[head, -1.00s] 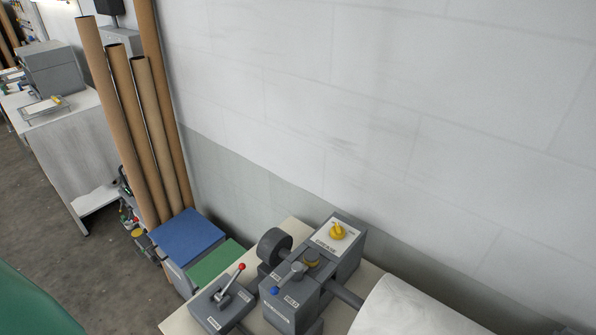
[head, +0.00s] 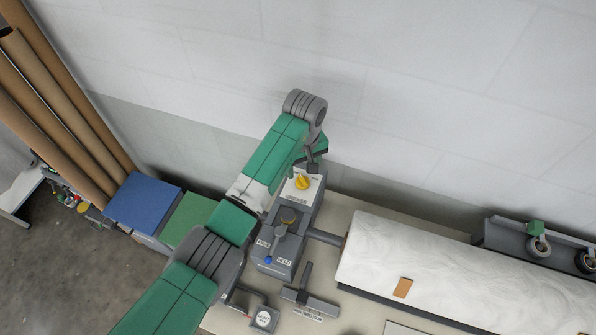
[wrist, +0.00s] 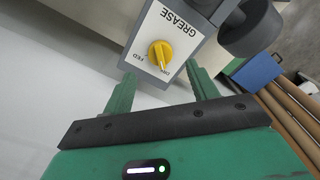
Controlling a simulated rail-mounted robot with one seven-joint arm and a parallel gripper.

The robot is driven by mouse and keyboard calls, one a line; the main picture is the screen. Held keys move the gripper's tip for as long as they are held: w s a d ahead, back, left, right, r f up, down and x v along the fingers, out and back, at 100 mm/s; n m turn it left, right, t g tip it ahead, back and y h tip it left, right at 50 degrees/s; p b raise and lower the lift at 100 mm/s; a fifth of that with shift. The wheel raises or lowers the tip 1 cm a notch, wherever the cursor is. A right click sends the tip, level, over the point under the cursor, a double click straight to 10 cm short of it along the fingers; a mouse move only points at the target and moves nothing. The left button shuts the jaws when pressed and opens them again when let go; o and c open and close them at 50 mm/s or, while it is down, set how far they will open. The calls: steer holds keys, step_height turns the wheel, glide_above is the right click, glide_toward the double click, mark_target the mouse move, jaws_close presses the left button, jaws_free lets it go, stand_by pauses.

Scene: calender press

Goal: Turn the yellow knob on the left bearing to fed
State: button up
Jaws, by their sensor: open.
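The yellow knob (head: 302,182) sits on a white plate marked GREASE (head: 293,194) on top of the grey left bearing (head: 308,211). In the wrist view the knob (wrist: 160,53) lies ahead of my gripper (wrist: 161,74), roughly centred between its two green fingers. The fingers are spread and empty, with no visible contact on the knob. A light mark on the knob points toward the lower label, which seems to read DRY. The FED label (wrist: 136,58) is to its left. In the head view my arm reaches over the bearing, and my gripper is partly hidden near the plate.
A lever with a blue ball (head: 268,260) and a grey block marked FREE and HELD stand in front of the bearing. A white-covered roller (head: 450,270) extends right. Blue (head: 143,201) and green (head: 190,218) pads and brown tubes (head: 62,120) are at left. The wall is close behind.

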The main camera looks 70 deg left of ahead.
mark_target(303, 179)
step_height(303, 179, down, 6)
steer(key=shift+r, duration=0.2)
steer(key=c, duration=1)
steer(key=shift+r, duration=0.1)
steer(key=m+p, duration=0.1)
steer(key=m, duration=0.3)
steer(key=m+p, duration=0.1)
steer(key=m, duration=0.3)
steer(key=shift+m, duration=0.4)
steer(key=m, duration=0.4)
steer(key=shift+p, duration=0.3)
steer(key=shift+m, duration=2.5)
